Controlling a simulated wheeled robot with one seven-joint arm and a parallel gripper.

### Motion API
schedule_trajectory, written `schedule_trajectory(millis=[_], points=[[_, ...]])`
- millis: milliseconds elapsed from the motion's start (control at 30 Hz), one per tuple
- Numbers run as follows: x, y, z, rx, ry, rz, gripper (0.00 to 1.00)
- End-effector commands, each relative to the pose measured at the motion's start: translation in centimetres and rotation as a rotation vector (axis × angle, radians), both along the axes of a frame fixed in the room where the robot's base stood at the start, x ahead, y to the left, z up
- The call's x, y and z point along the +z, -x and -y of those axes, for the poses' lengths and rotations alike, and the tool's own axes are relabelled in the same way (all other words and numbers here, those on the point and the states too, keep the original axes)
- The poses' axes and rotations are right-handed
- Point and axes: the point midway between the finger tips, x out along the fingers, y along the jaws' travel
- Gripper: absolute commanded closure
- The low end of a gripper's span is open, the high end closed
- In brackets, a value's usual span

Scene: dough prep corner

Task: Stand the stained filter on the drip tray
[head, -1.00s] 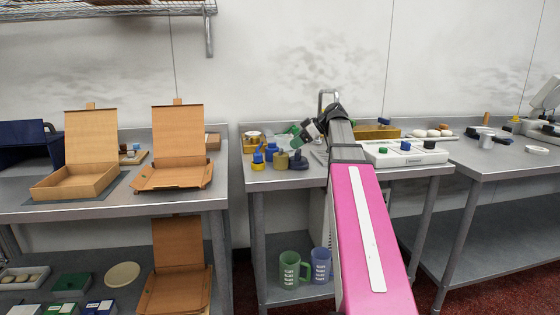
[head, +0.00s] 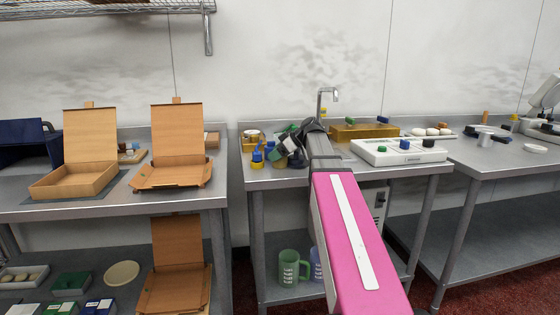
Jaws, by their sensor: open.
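My gripper (head: 288,153) is open and reaches down to the left over the back table. It is among a cluster of small knobbed items, and I cannot tell whether it touches any. A blue-and-yellow item (head: 257,157) stands just left of it. An olive item and a dark item are mostly hidden by the gripper. I cannot pick out the stained filter for sure; it may be among these items. I cannot identify the drip tray for sure either; a low yellow box (head: 249,146) with a pale round piece on it stands behind at the left.
A brass-coloured box (head: 365,132) and a white panel with coloured knobs (head: 398,152) stand right of my arm. A tap (head: 321,100) rises behind it. A green mug (head: 292,268) stands on the shelf below.

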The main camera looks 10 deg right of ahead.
Motion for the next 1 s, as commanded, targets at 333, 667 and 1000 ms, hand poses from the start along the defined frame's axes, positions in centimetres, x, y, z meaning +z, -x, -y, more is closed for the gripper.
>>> schedule_trajectory(millis=[333, 667, 1000], points=[[0.0, 0.0, 0.0, 0.000, 0.000, 0.000, 0.66], [0.4, 0.0, 0.0, 0.001, -0.001, 0.001, 0.66], [4.6, 0.1, -0.1, 0.001, 0.000, 0.003, 0.66]])
